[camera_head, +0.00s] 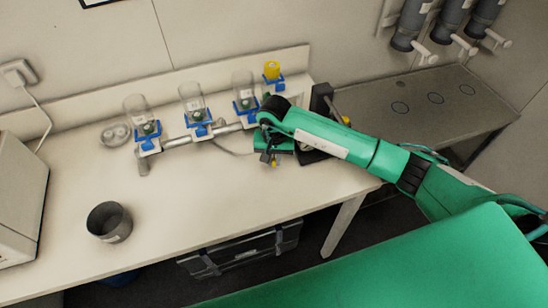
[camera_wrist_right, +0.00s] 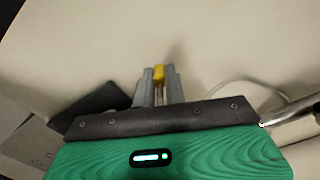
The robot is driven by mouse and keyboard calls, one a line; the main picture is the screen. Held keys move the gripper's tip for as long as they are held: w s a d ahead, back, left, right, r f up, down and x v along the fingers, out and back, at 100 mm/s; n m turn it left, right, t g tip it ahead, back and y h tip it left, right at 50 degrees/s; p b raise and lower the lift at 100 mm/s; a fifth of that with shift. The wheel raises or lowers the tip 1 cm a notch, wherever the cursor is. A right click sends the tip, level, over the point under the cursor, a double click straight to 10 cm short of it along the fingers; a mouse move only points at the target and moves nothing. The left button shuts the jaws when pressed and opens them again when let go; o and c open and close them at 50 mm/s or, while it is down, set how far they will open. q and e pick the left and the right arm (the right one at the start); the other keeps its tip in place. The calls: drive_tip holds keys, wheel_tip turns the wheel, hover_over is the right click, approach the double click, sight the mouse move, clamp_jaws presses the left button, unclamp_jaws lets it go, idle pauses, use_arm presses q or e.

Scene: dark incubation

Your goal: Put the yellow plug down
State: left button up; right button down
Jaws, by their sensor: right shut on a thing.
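The yellow plug (camera_wrist_right: 159,73) is between the two grey fingertips of my right gripper (camera_wrist_right: 160,88) in the wrist view. The right gripper is shut on it. In the head view the right gripper (camera_head: 268,159) points down over the white table, and a small part of the yellow plug (camera_head: 274,164) shows below it. Whether the plug touches the table is hard to tell. My left gripper is not in view.
Several clear vessels in blue holders, such as this one (camera_head: 192,101), line the table's back, linked by a grey pipe (camera_head: 190,138). A yellow-topped item (camera_head: 272,70) stands at their right end. A dark cup (camera_head: 109,221) stands front left. The table (camera_head: 190,205) is clear in front.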

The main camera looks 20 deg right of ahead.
drive_tip(key=shift+f, duration=0.5)
drive_tip(key=shift+f+b, duration=0.65)
drive_tip(key=shift+b, duration=0.25)
drive_tip(key=c, duration=1.5)
unclamp_jaws()
drive_tip(key=shift+r, duration=0.1)
drive_tip(key=shift+o, duration=0.2)
